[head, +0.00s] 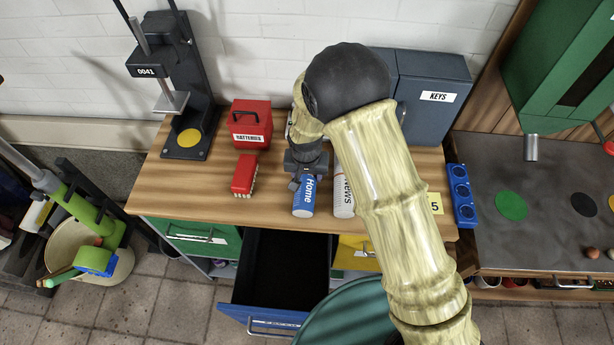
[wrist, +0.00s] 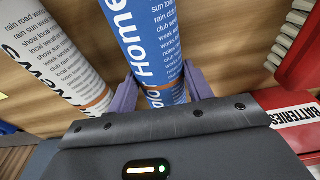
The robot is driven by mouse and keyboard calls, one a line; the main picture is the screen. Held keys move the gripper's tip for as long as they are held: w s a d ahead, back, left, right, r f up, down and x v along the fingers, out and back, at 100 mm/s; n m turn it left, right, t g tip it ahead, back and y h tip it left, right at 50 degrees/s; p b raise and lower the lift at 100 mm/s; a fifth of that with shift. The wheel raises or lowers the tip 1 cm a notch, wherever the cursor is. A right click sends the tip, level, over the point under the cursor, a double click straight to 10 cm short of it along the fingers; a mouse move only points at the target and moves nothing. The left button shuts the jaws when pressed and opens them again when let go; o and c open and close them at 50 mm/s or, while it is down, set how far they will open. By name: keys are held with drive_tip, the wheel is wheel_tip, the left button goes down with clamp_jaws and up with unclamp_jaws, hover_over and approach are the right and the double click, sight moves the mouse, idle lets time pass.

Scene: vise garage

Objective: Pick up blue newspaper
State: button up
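The blue newspaper (head: 305,196) is a roll marked "Home", lying on the wooden worktop near its front edge. In the wrist view the blue newspaper (wrist: 146,40) runs between the two purple fingers. My gripper (head: 303,172) is over the back part of the roll. In the wrist view my gripper (wrist: 160,88) has one finger against each side of the roll, with no clear gap. The gripper body hides the roll's far end. The roll appears still at worktop level.
A white newspaper (head: 343,196) lies just right of the blue one. A red brush (head: 243,174) and a red batteries box (head: 249,124) are to the left. A blue-grey keys box (head: 434,97) stands behind right. An open drawer (head: 262,318) juts out below.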

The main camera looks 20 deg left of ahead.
wheel_tip(320, 180, up, 10)
drive_tip(key=shift+b, duration=1.1)
